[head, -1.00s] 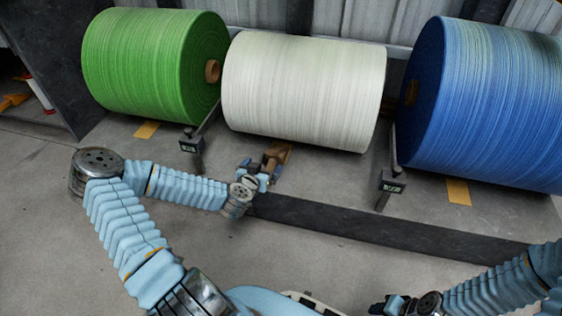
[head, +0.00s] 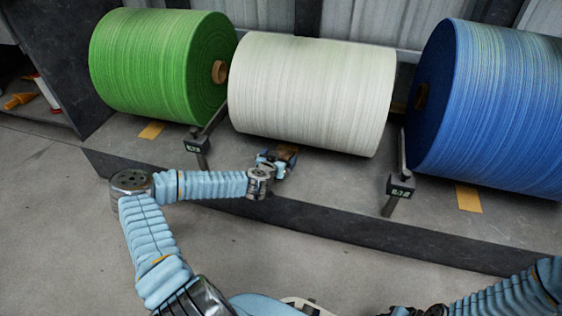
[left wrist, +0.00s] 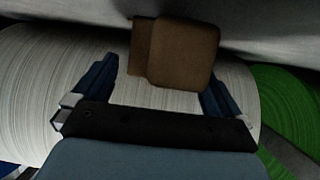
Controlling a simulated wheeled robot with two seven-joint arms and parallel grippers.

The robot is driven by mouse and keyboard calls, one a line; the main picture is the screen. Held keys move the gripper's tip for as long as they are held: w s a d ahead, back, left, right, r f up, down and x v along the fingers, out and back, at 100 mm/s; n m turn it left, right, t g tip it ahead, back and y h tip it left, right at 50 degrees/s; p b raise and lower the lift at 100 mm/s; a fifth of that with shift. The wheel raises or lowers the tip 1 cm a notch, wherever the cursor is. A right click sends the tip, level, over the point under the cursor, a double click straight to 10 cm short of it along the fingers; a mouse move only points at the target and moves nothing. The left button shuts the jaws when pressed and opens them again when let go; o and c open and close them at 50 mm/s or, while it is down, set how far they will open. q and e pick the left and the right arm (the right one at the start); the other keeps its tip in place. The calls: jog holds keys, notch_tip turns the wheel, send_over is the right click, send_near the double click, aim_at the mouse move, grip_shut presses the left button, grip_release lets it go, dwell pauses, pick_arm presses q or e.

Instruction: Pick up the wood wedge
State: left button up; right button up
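The brown wood wedge (head: 287,151) lies on the grey platform at the foot of the white roll (head: 312,95). In the left wrist view the wedge (left wrist: 184,53) shows as a brown block with rounded corners. My left gripper (head: 277,160) is right at the wedge's near end and hides part of it. In the left wrist view its two blue fingers (left wrist: 158,76) stand wide apart, with the wedge ahead of and between the tips; I see no grip on it. My right gripper (head: 402,312) is mostly cut off at the bottom edge.
A green roll (head: 155,65) stands left and a blue roll (head: 495,110) right. Posts with small label boxes (head: 197,145) (head: 400,187) stand between the rolls. The platform's dark front edge (head: 330,222) runs below my left gripper. Yellow markings (head: 469,198) lie on the platform.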

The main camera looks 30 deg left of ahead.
pick_arm(q)
jog(key=c, duration=1.2)
jog(key=shift+c, duration=0.2)
